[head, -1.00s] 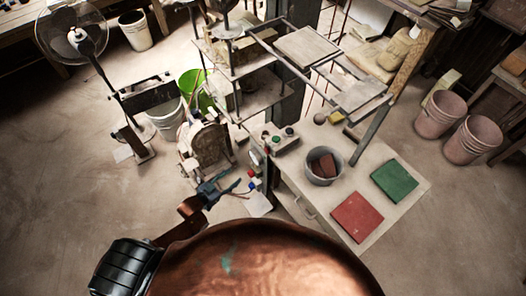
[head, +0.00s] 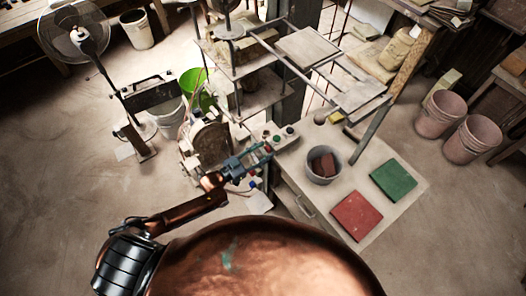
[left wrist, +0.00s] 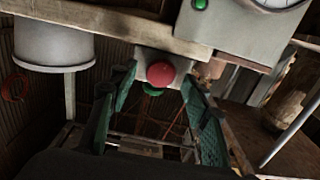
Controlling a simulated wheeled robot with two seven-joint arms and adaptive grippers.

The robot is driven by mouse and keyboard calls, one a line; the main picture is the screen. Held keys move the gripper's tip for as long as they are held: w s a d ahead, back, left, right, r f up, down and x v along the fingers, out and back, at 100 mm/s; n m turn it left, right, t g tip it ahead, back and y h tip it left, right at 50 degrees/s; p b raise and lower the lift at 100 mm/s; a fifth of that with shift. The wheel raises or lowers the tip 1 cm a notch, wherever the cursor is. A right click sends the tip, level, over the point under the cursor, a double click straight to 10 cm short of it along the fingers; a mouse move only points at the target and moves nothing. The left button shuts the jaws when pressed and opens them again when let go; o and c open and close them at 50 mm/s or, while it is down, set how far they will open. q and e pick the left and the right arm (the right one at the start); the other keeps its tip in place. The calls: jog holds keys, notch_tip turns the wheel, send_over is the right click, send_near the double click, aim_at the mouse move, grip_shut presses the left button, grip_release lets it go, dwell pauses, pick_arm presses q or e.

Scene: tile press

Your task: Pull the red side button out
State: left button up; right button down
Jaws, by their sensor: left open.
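The red side button (left wrist: 161,74) is a round knob on a pale block on the side of the press, in the left wrist view. A green part shows just under it. My left gripper (left wrist: 160,84) is open, with its two teal fingers on either side of the button and no clear contact. In the head view my left gripper (head: 262,155) is at the press's side, below the control box, and it hides the red side button there. My right gripper is not in view.
A control box (head: 284,140) with small buttons stands on the bench, just beyond my left gripper. A grey bucket (head: 323,168), a red tile (head: 356,217) and a green tile (head: 394,180) are on the bench. A green button (left wrist: 200,4) and a gauge (left wrist: 272,3) sit above.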

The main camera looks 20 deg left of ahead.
pick_arm(q)
jog(key=shift+c, duration=0.7)
grip_shut()
